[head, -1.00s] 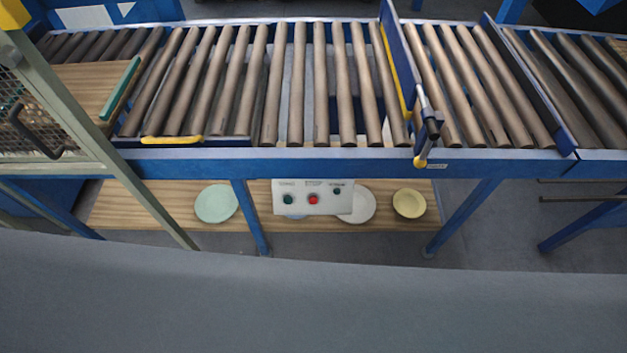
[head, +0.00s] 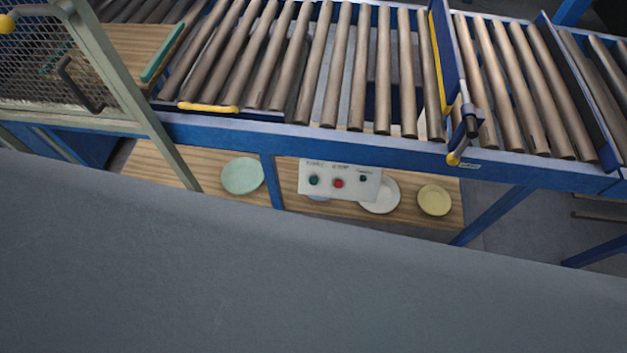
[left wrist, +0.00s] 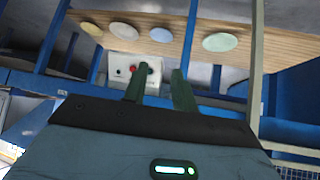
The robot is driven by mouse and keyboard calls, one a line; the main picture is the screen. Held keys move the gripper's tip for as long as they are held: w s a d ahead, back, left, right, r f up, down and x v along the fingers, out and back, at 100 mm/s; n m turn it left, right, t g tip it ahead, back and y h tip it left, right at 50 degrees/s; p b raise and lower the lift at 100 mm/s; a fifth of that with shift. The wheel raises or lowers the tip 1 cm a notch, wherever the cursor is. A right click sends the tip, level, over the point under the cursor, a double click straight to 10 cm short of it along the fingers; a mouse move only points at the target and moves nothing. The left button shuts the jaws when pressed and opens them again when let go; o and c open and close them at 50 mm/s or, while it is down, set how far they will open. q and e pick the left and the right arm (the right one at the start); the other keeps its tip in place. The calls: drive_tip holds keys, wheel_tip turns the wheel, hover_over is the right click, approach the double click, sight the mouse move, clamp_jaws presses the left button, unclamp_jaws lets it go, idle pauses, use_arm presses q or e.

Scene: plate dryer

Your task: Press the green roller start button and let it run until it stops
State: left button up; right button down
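A white control panel (head: 350,194) hangs below the front rail of the roller conveyor (head: 333,65). It carries a green button (head: 314,180) at left, a red button (head: 338,184) in the middle and a smaller dark button (head: 363,179) at right. Lettering above them is too small to read. In the left wrist view the panel appears upside down, with the red button visible (left wrist: 133,68). My left gripper (left wrist: 158,73) is open and empty, pointing toward the panel and apart from it; one finger partly overlaps the panel. My right gripper is in neither view.
A wooden shelf (head: 295,218) under the conveyor holds a green plate (head: 242,176), a white plate (head: 379,197) and a yellow plate (head: 434,200). Blue legs (head: 271,182) flank the panel. A mesh guard (head: 60,60) stands at the left. The visible rollers are empty.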

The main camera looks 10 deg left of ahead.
use_arm(q)
clamp_jaws()
drive_tip(key=shift+d, duration=0.2)
drive_tip(key=shift+a, duration=0.15)
idle(1.1)
